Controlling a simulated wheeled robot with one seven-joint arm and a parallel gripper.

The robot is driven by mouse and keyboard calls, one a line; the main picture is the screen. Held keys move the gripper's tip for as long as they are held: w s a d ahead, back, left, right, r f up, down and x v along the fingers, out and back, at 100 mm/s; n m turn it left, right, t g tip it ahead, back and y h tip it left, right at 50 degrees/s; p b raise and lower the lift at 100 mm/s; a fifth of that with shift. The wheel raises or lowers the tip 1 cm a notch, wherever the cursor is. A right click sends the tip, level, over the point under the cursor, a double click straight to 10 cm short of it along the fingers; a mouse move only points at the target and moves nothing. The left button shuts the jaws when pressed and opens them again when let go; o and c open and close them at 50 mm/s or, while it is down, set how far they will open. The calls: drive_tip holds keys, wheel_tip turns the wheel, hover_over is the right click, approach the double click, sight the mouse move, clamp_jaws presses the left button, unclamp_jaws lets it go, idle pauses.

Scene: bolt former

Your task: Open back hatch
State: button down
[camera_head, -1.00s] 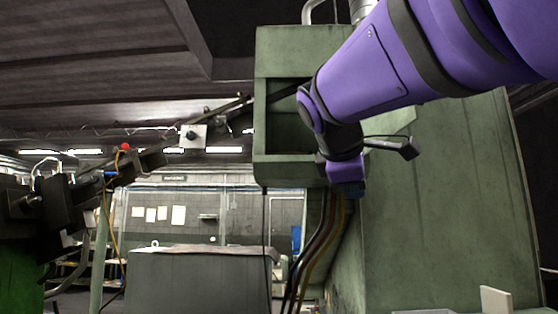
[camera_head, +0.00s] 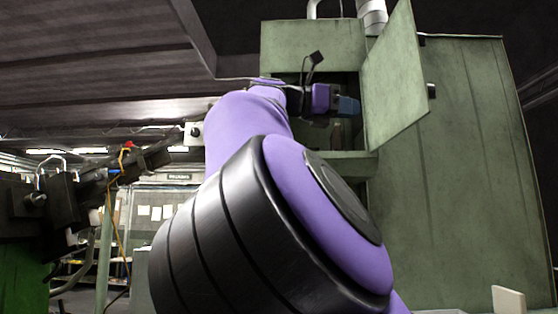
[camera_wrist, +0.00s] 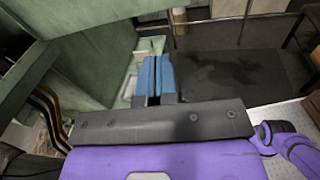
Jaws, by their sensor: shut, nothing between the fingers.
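The back hatch (camera_head: 393,80) is a flat green panel on the green machine housing. It stands swung outward at the right side of a dark opening, with a small dark handle (camera_head: 432,90) on its far side. My gripper (camera_head: 347,107) is in front of the opening, its blue fingers pointing right, close to the panel's inner face. I cannot tell whether they touch it. In the wrist view the blue fingers (camera_wrist: 156,76) are together and empty. A green surface (camera_wrist: 95,55) beside them may be the hatch or the housing; I cannot tell which.
The housing (camera_head: 460,170) fills the right side, with a silver duct (camera_head: 372,17) above. Dark machinery (camera_head: 60,205) with cables stands at the left. My arm covers the lower middle of the head view. The wrist view shows open dark floor (camera_wrist: 235,75) beyond the fingers.

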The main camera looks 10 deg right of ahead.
drive_tip(key=g, duration=0.2)
approach(420, 109)
drive_tip(key=d, duration=0.7)
drive_tip(key=shift+s+d+f, duration=0.2)
drive_tip(key=shift+s, duration=0.15)
drive_tip(key=shift+d, duration=0.1)
drive_tip(key=d+t, duration=0.1)
drive_tip(key=d+n, duration=0.1)
drive_tip(key=d, duration=0.1)
drive_tip(key=s+d+t, duration=0.1)
drive_tip(key=d, duration=0.1)
drive_tip(key=shift+s+t+h, duration=0.1)
drive_tip(key=shift+t+h, duration=0.2)
drive_tip(key=shift+d+n+t, duration=0.5)
drive_tip(key=shift+d, duration=0.25)
